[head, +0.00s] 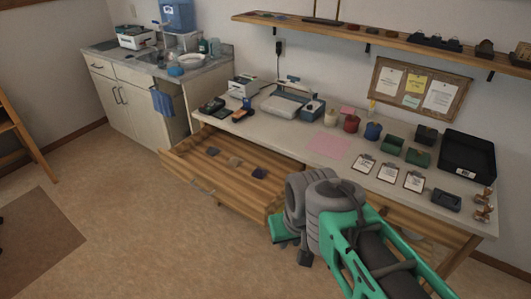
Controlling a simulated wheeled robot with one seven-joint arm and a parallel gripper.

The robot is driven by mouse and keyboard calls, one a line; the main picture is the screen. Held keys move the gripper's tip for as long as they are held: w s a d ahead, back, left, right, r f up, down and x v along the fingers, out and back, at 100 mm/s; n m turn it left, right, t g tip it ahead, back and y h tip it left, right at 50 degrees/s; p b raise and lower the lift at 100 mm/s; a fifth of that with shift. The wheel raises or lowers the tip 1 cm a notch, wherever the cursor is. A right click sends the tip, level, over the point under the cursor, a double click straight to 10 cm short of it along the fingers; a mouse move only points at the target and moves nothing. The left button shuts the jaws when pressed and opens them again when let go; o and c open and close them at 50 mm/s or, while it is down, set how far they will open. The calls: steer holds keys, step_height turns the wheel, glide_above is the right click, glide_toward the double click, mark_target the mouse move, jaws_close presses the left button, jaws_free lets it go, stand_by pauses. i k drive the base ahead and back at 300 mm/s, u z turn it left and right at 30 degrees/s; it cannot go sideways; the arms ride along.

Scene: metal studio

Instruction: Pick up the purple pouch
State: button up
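A small dark, purplish item (259,173), which looks like the purple pouch, lies in the open wooden drawer (180,163) of the workbench. It is too small for me to make out its details. Two other small items, a grey-brown one (235,161) and a tan one (212,151), lie in a row to its left. My gripper (305,258) is at the end of my green and grey arm, in front of the drawer's right end and apart from the purplish item. My arm hides part of the gripper, and its fingers do not show clearly.
The workbench (328,146) carries a scale, cups, green bins, clipboards and a black tray (465,160). A sink counter (205,68) stands at the back left. A wooden shelf (400,42) runs above the bench. The floor (140,230) before the drawer is clear.

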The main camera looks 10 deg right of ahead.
mark_target(260, 173)
steer(key=z, duration=0.35)
steer(key=i, duration=1.45)
steer(key=u, duration=0.75)
